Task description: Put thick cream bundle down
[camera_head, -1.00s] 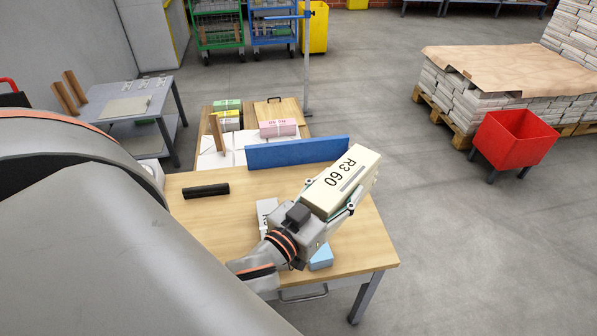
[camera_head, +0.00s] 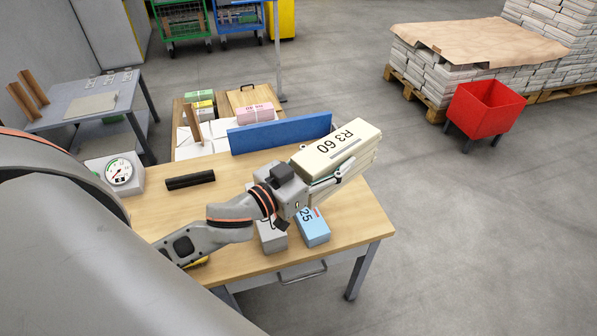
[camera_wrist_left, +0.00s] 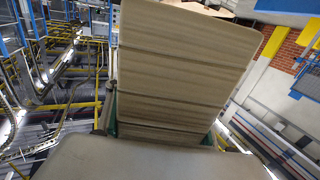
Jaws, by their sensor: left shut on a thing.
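The thick cream bundle (camera_head: 338,146), marked "R3 60", is held by my left gripper (camera_head: 318,184) over the right part of the wooden table (camera_head: 240,262). My left gripper is shut on the bundle, which is tilted. In the left wrist view the layered side of the bundle (camera_wrist_left: 185,60) fills the middle. Whether its underside touches the table is hard to tell. My right gripper is not in view.
A blue bundle (camera_head: 312,228) and a grey bundle (camera_head: 272,238) lie on the table below my gripper. A blue board (camera_head: 280,133) stands along the back edge. A black bar (camera_head: 190,180) and a dial scale (camera_head: 119,174) are at left. The table's right front corner is clear.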

